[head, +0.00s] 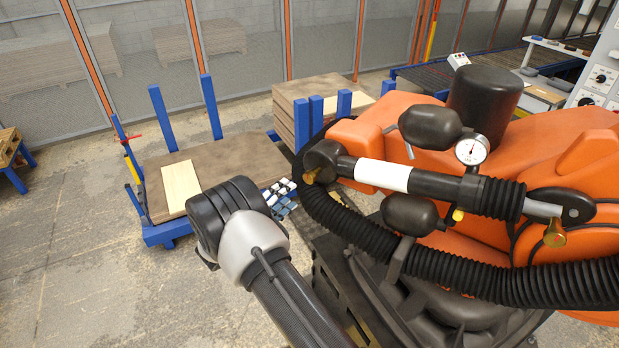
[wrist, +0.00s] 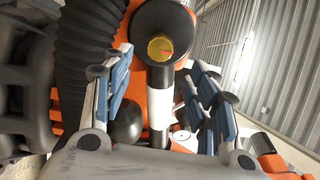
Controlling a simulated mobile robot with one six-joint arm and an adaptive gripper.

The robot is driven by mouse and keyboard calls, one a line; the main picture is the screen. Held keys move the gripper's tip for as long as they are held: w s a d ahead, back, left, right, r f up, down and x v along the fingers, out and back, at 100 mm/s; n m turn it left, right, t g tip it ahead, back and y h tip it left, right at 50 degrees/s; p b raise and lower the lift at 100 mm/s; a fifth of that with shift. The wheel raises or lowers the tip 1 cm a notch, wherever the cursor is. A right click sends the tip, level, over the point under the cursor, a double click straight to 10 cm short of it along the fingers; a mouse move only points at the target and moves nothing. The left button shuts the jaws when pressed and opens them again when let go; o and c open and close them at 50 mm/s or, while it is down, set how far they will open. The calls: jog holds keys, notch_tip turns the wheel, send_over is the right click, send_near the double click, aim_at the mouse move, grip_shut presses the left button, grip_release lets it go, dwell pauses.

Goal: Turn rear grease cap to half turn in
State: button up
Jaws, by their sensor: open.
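My gripper (head: 281,196) is open and empty, its blue-grey fingers apart on both sides of the wrist view (wrist: 157,66). A round brass grease cap with a red mark (wrist: 158,48) faces the wrist camera, beyond and between the fingertips. It sits on a dark round housing above a white sleeve. In the head view this looks like the brass cap (head: 310,176) at the left end of the cylinder, with my gripper apart from it, lower left. Other brass caps show on the orange machine, one under the cylinder (head: 458,214) and one at its right end (head: 555,236).
A black ribbed hose (head: 330,212) curves close to the cap and my gripper. The orange machine (head: 400,115) fills the right side, with a dial gauge (head: 472,149). A blue-posted cart with boards (head: 235,160) stands behind my gripper. Open concrete floor lies left.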

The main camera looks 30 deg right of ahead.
aim_at(307, 180)
jog(key=x, duration=1.1)
jog(key=shift+d, duration=0.1)
jog(key=shift+c, duration=0.4)
jog(key=c, duration=1)
jog(key=shift+b, duration=0.3)
